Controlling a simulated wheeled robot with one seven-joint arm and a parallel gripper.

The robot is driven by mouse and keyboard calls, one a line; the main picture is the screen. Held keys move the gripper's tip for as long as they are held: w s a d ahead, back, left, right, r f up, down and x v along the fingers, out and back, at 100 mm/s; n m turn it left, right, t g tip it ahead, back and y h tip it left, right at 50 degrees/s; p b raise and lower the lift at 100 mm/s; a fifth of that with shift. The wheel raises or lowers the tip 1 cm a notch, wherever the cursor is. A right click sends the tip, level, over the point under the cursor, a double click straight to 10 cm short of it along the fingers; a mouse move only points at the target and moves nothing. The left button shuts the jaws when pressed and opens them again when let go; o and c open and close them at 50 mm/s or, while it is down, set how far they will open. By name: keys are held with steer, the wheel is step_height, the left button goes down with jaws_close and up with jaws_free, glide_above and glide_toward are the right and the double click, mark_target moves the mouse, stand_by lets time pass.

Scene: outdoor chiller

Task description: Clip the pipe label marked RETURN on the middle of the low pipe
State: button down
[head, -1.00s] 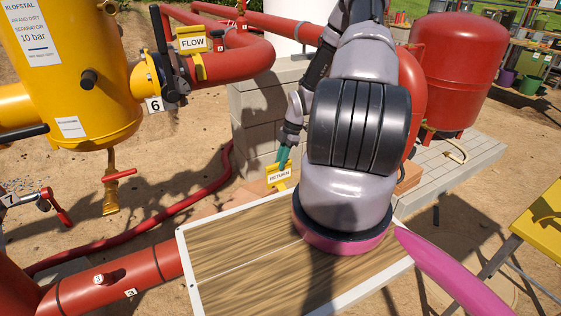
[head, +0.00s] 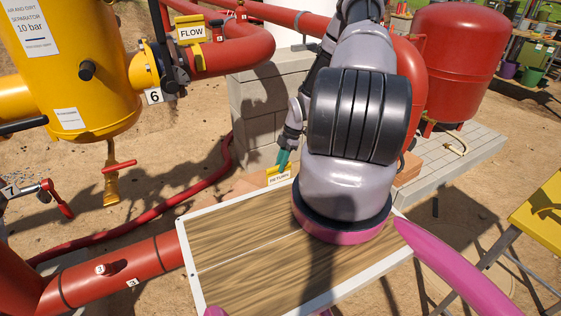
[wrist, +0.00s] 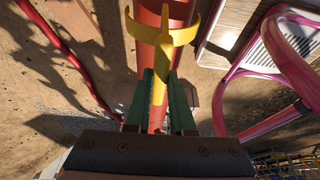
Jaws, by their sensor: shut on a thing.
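The yellow pipe label marked RETURN (head: 279,175) is held by my gripper (head: 284,158), just beyond the far edge of the wooden-topped tray. In the wrist view my gripper's green fingers (wrist: 162,105) are shut on the label's yellow stem, and its open curved clip (wrist: 162,32) points away from them. The low red pipe (head: 125,268) runs at the lower left in the head view and goes out of sight behind the tray. In the wrist view a red pipe (wrist: 160,15) shows behind the clip; I cannot tell whether they touch.
The tray (head: 183,240) hides part of the low pipe. A label marked FLOW (head: 191,31) sits on an upper red pipe (head: 245,55). Grey blocks (head: 262,105) stand behind my gripper. A red hose (head: 150,222) lies on the sand.

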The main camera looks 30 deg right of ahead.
mark_target(281, 174)
stand_by(0.4)
steer(key=shift+f, duration=1.55)
steer(key=shift+f, duration=0.1)
steer(key=shift+f, duration=1)
steer(key=shift+c, duration=1.1)
jaws_free()
steer(key=shift+v, duration=3.5)
